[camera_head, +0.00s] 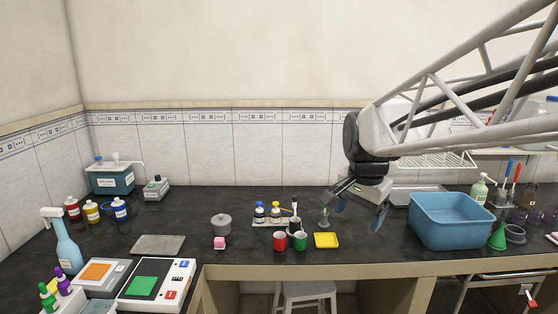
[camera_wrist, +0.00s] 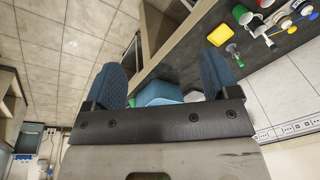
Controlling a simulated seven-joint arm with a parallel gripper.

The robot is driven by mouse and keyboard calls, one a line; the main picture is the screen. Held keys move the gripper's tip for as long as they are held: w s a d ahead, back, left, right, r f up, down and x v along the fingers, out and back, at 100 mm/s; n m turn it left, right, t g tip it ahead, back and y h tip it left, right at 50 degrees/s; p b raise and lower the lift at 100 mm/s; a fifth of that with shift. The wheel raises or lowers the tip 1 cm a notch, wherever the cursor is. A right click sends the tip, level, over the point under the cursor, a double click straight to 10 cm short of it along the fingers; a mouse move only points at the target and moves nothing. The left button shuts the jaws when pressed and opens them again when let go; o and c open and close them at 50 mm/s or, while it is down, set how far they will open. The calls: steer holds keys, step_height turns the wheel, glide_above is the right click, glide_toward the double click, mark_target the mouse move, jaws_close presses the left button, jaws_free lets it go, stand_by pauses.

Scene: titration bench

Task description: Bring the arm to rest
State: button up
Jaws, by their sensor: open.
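My gripper (camera_head: 361,213) hangs above the dark bench top (camera_head: 180,212), between the yellow tray and the blue basin, with its fingers pointing down. In the wrist view my gripper (camera_wrist: 168,75) shows two blue fingers wide apart with nothing between them. My arm reaches in from the upper right in the head view.
A blue basin (camera_head: 452,222) stands right of my gripper. A yellow tray (camera_head: 326,240), a red cup (camera_head: 280,242), a green cup (camera_head: 300,242) and small bottles stand left of it. A spray bottle (camera_head: 67,245) and stirrer devices (camera_head: 158,284) are far left. The bench centre-left is mostly clear.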

steer(key=s+f+n, duration=0.4)
steer(key=s, duration=0.7)
steer(key=s+d+f+n, duration=0.1)
steer(key=s+f+n, duration=0.3)
steer(key=s, duration=0.7)
steer(key=shift+d+f+n+t, duration=0.15)
steer(key=shift+d+n+t, duration=0.15)
